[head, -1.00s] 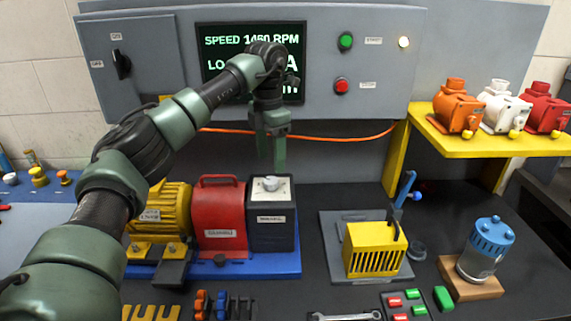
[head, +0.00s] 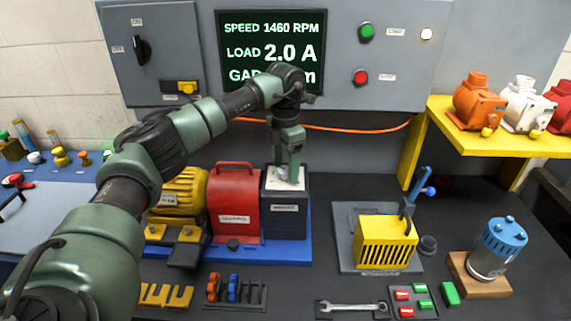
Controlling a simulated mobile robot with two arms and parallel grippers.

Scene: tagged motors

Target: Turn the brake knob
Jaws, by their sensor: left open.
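The brake knob (head: 283,174) is a small light-grey knob on the white top plate of the dark brake box (head: 285,217), at the right end of the blue base. My left gripper (head: 289,176) points down over it from my green arm. Its fingers are at the height of the knob and hide part of it. The jaws are open; I cannot tell whether the fingers touch the knob. My right gripper is not in view.
The red guard (head: 233,208) and yellow motor (head: 183,192) stand left of the brake box. The panel screen (head: 270,50) reads 1460 RPM and 2.0 A. A yellow caged part (head: 385,243) stands to the right. A wrench (head: 352,307) lies in front.

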